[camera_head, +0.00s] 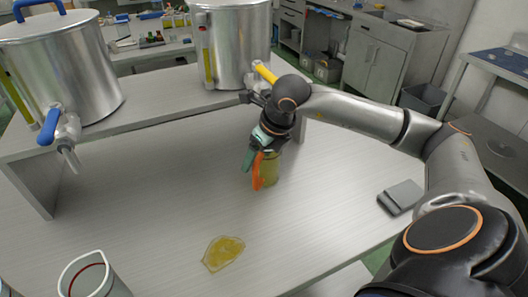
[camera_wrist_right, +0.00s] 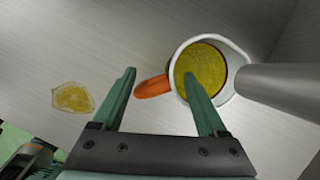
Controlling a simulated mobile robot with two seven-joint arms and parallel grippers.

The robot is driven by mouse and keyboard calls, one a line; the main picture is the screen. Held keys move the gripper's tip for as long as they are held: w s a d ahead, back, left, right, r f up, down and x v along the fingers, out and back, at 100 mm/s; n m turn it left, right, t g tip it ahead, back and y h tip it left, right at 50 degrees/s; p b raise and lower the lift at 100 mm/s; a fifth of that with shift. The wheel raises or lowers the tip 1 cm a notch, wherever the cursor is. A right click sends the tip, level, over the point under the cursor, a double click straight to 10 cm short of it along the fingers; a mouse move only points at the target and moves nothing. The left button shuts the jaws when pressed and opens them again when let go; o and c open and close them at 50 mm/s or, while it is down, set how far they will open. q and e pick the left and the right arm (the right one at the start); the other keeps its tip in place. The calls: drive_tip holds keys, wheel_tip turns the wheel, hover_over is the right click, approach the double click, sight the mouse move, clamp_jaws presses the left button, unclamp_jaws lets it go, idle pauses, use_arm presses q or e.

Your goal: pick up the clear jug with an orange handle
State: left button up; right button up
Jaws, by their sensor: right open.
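The jug (camera_head: 271,172) with an orange handle (camera_head: 257,172) stands on the table below the right-hand tank's yellow-levered tap, partly hidden by my right gripper (camera_head: 256,153). In the right wrist view, the jug (camera_wrist_right: 233,55) shows a pale rim and yellow-green liquid inside. My right gripper (camera_wrist_right: 158,72) is open, its green fingers spread either side of the orange handle (camera_wrist_right: 153,87); the right finger overlaps the jug's opening in the picture. I cannot tell whether the fingers touch the jug. My left gripper is not in view.
A yellow spill (camera_head: 224,252) lies on the table nearer me. A grey spout (camera_wrist_right: 285,82) reaches over the jug's rim. Two steel tanks stand on a raised shelf (camera_head: 150,108). A clear container (camera_head: 112,285) is front left, a grey flat block (camera_head: 402,196) at right.

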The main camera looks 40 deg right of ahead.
clamp_jaws()
idle(0.4)
idle(0.6)
